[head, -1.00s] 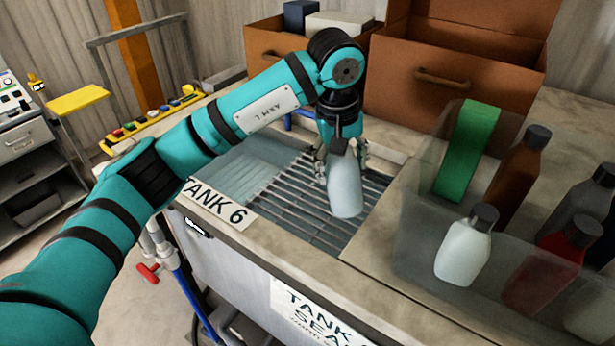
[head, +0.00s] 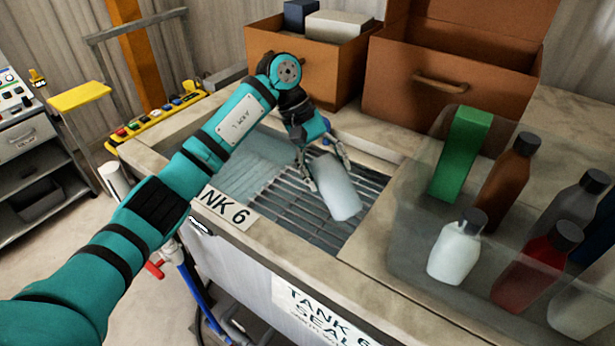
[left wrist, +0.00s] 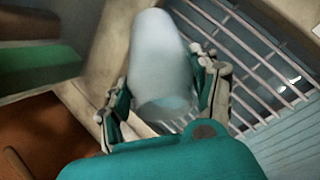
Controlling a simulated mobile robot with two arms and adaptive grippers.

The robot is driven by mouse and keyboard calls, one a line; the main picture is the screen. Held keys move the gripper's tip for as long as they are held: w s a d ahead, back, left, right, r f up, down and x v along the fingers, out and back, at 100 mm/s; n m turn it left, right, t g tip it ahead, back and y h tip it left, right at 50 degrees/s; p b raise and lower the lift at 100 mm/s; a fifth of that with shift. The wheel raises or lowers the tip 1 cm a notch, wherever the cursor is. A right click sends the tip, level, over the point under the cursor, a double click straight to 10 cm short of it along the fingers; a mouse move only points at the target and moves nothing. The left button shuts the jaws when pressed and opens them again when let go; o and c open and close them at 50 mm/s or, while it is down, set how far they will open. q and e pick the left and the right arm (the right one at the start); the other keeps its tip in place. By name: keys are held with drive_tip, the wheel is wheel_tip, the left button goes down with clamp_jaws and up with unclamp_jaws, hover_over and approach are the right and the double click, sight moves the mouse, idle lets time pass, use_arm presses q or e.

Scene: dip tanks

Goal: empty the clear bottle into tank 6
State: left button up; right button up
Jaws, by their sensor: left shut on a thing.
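My left gripper (head: 324,165) is shut on a pale, translucent bottle (head: 338,192), which I take for the clear bottle. It holds the bottle tilted over tank 6 (head: 213,242), above its metal grate (head: 285,205). In the head view the bottle's broad end points down and to the right; its neck is hidden at the gripper. In the left wrist view the bottle (left wrist: 160,55) lies between the two fingers (left wrist: 164,100), with grate bars beside it. I cannot see a stream or the liquid level. My right gripper is out of view.
A translucent bin (head: 408,235) at the right holds several bottles and a green block (head: 463,150). Brown boxes (head: 405,85) stand behind the tank. A yellow strip with coloured buttons (head: 150,122) is at the tank's far left. Tank 6's rim surrounds the grate.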

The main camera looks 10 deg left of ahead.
use_arm(q)
drive_tip(key=shift+w+r+g+h+p, duration=0.1)
drive_tip(key=shift+r+g+h+p, duration=0.3)
drive_tip(key=shift+p, duration=0.5)
drive_tip(key=shift+f, duration=0.1)
drive_tip(key=shift+h+p, duration=0.3)
